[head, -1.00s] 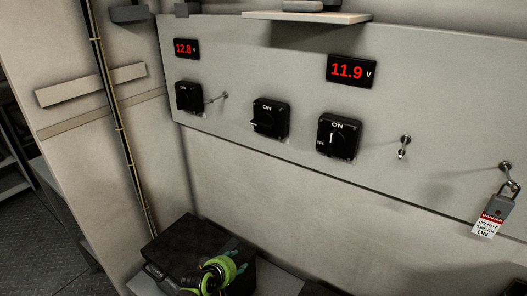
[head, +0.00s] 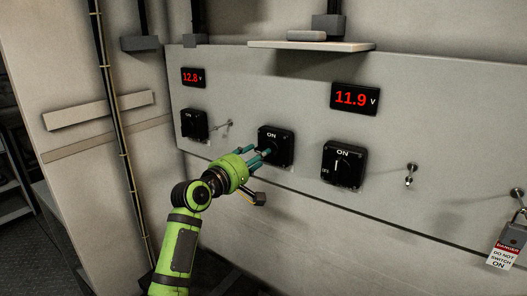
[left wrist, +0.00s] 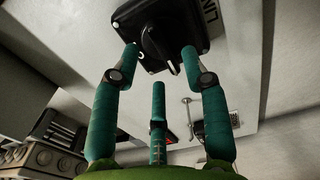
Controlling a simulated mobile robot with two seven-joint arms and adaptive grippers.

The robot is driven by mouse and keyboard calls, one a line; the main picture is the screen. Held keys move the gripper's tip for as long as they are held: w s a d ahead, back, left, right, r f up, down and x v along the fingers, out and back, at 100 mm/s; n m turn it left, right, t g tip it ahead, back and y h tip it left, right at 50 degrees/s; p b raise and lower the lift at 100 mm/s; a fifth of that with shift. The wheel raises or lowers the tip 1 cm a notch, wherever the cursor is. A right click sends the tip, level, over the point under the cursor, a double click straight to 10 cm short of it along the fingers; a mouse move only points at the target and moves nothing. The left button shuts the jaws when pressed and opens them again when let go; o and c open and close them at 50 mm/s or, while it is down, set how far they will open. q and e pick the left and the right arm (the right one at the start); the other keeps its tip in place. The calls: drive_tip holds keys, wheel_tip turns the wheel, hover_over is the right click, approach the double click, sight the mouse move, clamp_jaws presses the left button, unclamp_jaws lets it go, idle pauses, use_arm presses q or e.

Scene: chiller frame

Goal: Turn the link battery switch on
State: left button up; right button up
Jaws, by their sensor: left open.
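The link battery switch (head: 277,140) is the middle black rotary switch on the grey panel, with "ON" at its top. In the left wrist view its dark knob (left wrist: 157,42) shows close up beside a partly cut-off label. My left gripper (head: 263,156) is in front of this switch, its teal fingers at the lower left of the switch face. In the left wrist view the three fingers of the left gripper (left wrist: 160,62) are spread open, two of them on either side of the knob. I cannot tell whether they touch it. The fingers partly hide the knob in the head view. My right gripper is not in view.
Two more black switches flank it, one left (head: 194,124) and one right (head: 343,165). Red displays read 12.8 V (head: 193,77) and 11.9 V (head: 355,98). Metal pins (head: 410,174) stick out of the panel. A padlock with a danger tag (head: 503,255) hangs at right. A shelf (head: 312,45) is above.

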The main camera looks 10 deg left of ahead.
use_arm(q)
drive_tip(key=x, duration=0.4)
drive_tip(key=shift+p, duration=0.3)
clamp_jaws()
